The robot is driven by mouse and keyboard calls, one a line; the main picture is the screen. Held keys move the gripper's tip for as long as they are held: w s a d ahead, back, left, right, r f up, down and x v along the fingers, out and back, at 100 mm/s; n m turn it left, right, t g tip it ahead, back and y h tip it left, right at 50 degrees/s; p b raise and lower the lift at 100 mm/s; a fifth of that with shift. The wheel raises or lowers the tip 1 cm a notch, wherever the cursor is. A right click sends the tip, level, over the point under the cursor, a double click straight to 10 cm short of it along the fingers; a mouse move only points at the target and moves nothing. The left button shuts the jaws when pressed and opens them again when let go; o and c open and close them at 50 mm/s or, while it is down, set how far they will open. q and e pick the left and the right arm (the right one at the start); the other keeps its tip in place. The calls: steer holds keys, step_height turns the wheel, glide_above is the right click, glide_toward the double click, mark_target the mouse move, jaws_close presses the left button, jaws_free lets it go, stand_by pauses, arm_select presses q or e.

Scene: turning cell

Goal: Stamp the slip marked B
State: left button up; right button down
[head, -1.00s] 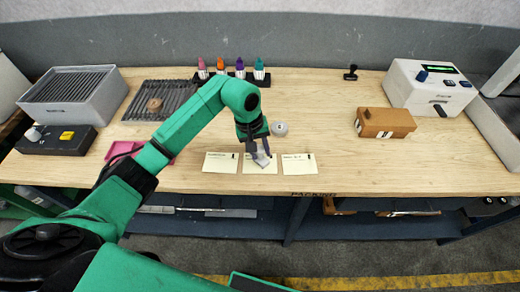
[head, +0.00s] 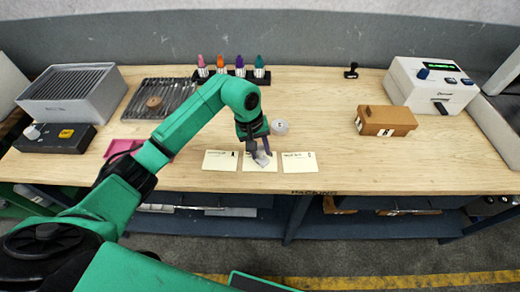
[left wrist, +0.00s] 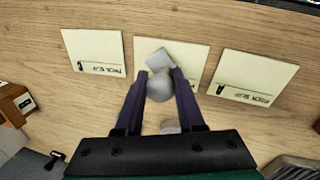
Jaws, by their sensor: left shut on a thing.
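Three pale slips lie in a row near the table's front edge: a left one (head: 219,161), a middle one (head: 247,165) and a right one (head: 300,162). My left gripper (head: 260,152) is shut on a grey stamp (head: 262,158) with a rounded handle and squarish base. The left wrist view shows the handle (left wrist: 160,86) between my fingers and the base (left wrist: 160,61) over the middle slip (left wrist: 193,57). The stamp hides part of that slip. I cannot tell whether it touches the paper. My right gripper is out of view.
A small round pale object (head: 279,127) stands behind the slips. A pink tray (head: 118,146) lies left. Coloured bottles (head: 239,66) stand at the back.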

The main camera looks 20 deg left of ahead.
arm_select(q)
steer(key=shift+s+f+b, duration=0.15)
steer(key=shift+f+b, duration=0.15)
steer(key=shift+b, duration=0.25)
stand_by(1.4)
steer(key=shift+r+p, duration=1.6)
steer(key=shift+r, duration=1.95)
